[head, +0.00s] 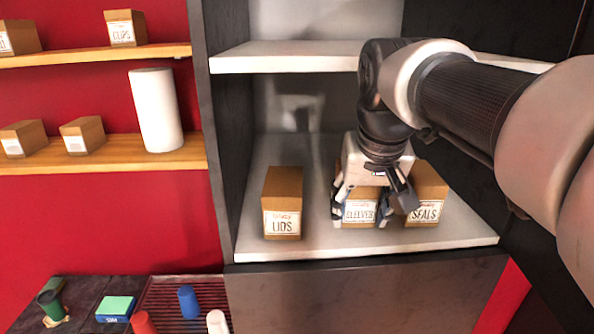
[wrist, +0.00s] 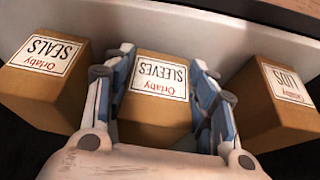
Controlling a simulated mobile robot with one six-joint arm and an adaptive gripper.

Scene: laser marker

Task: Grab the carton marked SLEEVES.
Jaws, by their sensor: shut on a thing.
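The SLEEVES carton (head: 359,213) is a brown box with a white label, standing on the white shelf between two other cartons. In the wrist view the SLEEVES carton (wrist: 158,80) sits between my fingers, its label upside down. My gripper (head: 362,212) is shut on it, with one finger along each side. The gripper also shows in the wrist view (wrist: 163,85). The gripper body hides the upper part of the carton in the head view. I cannot tell whether the carton's base touches the shelf.
The LIDS carton (head: 283,203) stands to the left with a gap. The SEALS carton (head: 425,200) stands close on the right, near a finger. An upper shelf board (head: 290,58) lies above, and a dark side wall (head: 228,140) bounds the left. The shelf front (head: 320,247) is clear.

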